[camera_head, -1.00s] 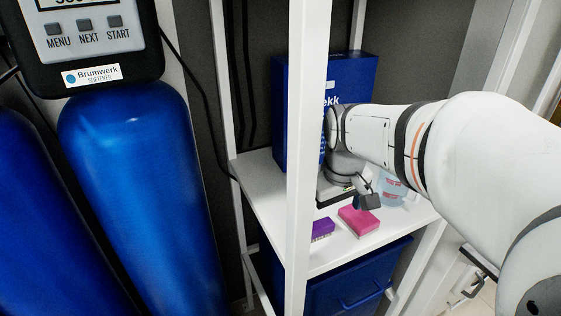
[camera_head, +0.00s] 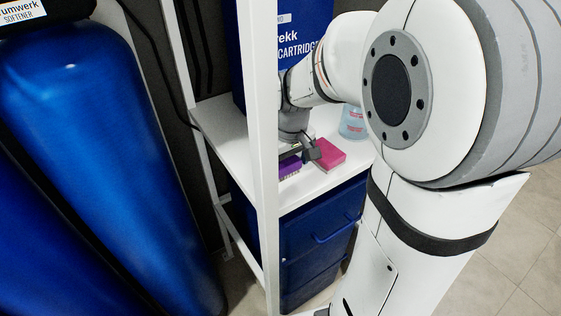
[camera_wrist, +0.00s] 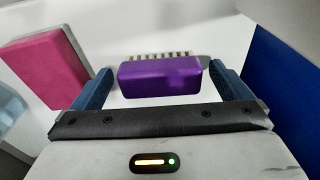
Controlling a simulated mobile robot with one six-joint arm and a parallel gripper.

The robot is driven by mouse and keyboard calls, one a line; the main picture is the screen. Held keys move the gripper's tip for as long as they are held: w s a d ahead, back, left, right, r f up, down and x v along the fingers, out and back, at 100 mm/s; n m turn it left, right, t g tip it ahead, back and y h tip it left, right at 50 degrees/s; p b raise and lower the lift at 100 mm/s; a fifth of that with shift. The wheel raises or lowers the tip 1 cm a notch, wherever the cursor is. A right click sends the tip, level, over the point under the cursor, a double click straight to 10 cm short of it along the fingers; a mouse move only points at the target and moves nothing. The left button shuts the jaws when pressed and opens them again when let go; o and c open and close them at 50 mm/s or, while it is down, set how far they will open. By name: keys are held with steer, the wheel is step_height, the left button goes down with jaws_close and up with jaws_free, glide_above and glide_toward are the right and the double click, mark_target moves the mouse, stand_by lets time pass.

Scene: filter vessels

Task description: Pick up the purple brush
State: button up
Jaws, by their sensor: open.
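The purple brush (camera_wrist: 160,77) lies on the white shelf with its bristles showing along its far side in the wrist view. In that view my gripper (camera_wrist: 158,92) is open, with one blue finger left of the brush and the other right of it. The right finger is close to the brush's end; I cannot tell whether they touch. In the head view the brush (camera_head: 288,167) is partly hidden by my gripper (camera_head: 303,154) and the shelf post.
A pink block (camera_head: 327,155) lies beside the brush. A clear bottle (camera_head: 353,122) stands behind it. A blue carton (camera_head: 295,30) stands at the back of the shelf (camera_head: 312,183). A white post (camera_head: 264,130) rises in front. Blue drawers (camera_head: 318,230) are below.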

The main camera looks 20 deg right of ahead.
steer(key=shift+c, duration=0.5)
steer(key=c, duration=1)
steer(key=shift+c, duration=0.2)
